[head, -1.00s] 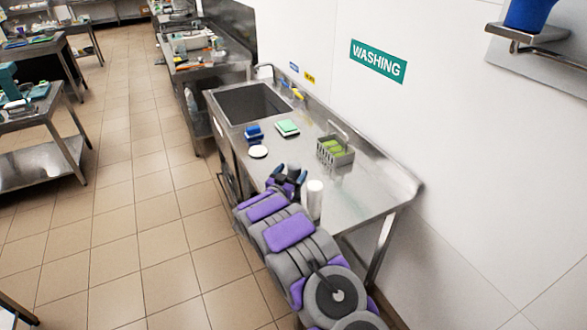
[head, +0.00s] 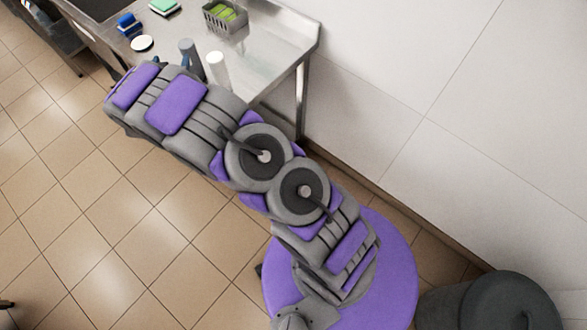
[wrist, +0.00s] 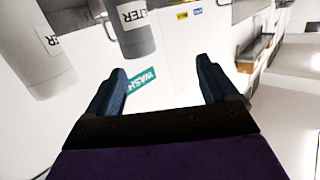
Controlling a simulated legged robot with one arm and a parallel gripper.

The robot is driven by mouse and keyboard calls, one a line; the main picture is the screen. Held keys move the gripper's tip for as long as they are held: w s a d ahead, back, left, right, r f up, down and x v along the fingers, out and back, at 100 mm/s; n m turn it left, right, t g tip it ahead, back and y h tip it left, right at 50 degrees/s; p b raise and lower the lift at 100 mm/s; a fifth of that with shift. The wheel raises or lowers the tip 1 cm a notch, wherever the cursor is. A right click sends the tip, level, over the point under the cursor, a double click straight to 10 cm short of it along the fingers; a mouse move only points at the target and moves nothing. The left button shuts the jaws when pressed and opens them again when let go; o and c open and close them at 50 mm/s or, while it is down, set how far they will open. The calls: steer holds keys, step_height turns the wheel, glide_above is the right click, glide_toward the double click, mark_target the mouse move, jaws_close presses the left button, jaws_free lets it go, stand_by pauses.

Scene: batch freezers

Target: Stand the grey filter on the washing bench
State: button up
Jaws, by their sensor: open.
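The grey filter (head: 190,57) is a grey cylinder that looks upright at the near edge of the washing bench (head: 262,62). A white cylinder (head: 218,70) stands just right of it. My arm hides the lower part of the grey one and most of my gripper in the head view. In the wrist view my gripper (wrist: 162,68) is open, with nothing between its fingers. Two labelled cylinders show there beyond the fingertips: a grey one (wrist: 130,28) near the left finger and a paler one (wrist: 30,50) farther left. Both are cut by the top edge.
A grey basket with green items (head: 224,17), a green-topped sponge (head: 164,6), a blue brush (head: 129,25) and a white disc (head: 142,43) sit on the bench. A dark bin (head: 500,303) stands at lower right. The tiled floor (head: 100,220) at left is clear.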

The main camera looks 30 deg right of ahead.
steer(key=s+a+r+n+g+y, duration=0.2)
steer(key=s+r+n+g+y, duration=0.25)
steer(key=s+r+y, duration=0.6)
steer(key=s+d+r+g+h, duration=0.1)
steer(key=s+d+g, duration=0.2)
steer(key=s, duration=1.3)
steer(key=s+d+r+n+g+h, duration=0.1)
steer(key=s+d+g, duration=0.2)
steer(key=s, duration=1.3)
steer(key=s+d+r+g+h, duration=0.1)
steer(key=s+d+g, duration=0.2)
steer(key=s, duration=1.3)
steer(key=g, duration=0.2)
steer(key=shift+s+d+r+g, duration=0.15)
steer(key=shift+g, duration=0.2)
steer(key=shift+n, duration=0.25)
steer(key=shift+f+b, duration=0.9)
steer(key=shift+f, duration=0.05)
